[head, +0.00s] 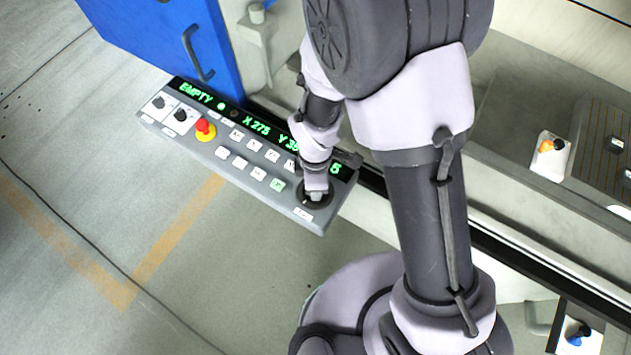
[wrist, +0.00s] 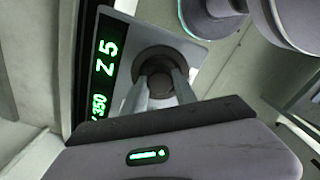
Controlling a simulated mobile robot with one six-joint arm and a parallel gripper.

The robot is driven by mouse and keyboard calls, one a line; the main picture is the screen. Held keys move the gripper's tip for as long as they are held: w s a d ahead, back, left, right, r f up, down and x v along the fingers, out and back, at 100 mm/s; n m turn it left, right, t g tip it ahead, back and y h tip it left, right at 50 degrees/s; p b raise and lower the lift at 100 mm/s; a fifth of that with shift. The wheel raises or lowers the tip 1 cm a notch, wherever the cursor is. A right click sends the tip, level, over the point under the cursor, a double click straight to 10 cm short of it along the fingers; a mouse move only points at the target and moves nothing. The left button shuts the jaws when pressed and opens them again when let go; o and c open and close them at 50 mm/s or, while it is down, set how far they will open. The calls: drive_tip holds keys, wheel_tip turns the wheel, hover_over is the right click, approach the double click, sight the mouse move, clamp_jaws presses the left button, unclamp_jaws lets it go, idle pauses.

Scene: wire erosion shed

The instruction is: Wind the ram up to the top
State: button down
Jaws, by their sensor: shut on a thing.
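The control panel (head: 235,158) is a grey slanted box with a green-lit display (head: 260,127) reading EMPTY, X 275 and a partly covered Y value. In the wrist view the display (wrist: 105,65) reads Z 5. A dark round knob (head: 325,201) sits at the panel's right end, and it also shows in the wrist view (wrist: 159,84). My gripper (head: 316,186) is over this knob. In the wrist view my gripper's two fingers (wrist: 160,92) are closed around it from both sides. I cannot make out the ram in either view.
A red emergency button (head: 205,127), two black knobs and several white keys are on the panel. A blue door (head: 165,35) with a handle stands behind it. At the right are an orange-topped part (head: 549,146) and a blue one (head: 577,334). Floor before the panel is clear.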

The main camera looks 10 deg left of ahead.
drive_tip(key=shift+n, duration=1)
drive_tip(key=c, duration=1)
unclamp_jaws()
wheel_tip(320, 180, up, 17)
drive_tip(key=p, duration=0.6)
drive_tip(key=shift+r, duration=0.2)
